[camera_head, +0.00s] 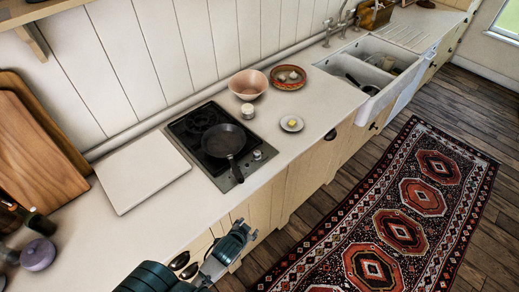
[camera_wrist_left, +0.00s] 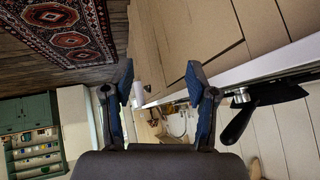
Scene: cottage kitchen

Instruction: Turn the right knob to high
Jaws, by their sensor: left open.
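The dark cooktop (camera_head: 190,133) is set into the pale counter, with a black frying pan (camera_head: 224,140) on it. The right knob (camera_head: 257,155) is a small silver knob on the cooktop's front edge, to the right of the pan handle (camera_head: 238,173). My left gripper (camera_head: 240,238) is in front of the cabinet fronts, below the counter edge and apart from the knob. In the left wrist view its two blue-padded fingers (camera_wrist_left: 160,84) are spread with nothing between them. There the pan handle (camera_wrist_left: 237,126) and a small metal knob (camera_wrist_left: 240,97) lie right of the fingers; which knob is unclear. My right gripper is not in view.
A white board (camera_head: 143,172) lies left of the cooktop. A pink bowl (camera_head: 248,84), a white jar (camera_head: 248,111) and a small plate (camera_head: 292,123) stand to its right and behind. The sink (camera_head: 350,72) is farther right. A patterned rug (camera_head: 400,225) covers the floor.

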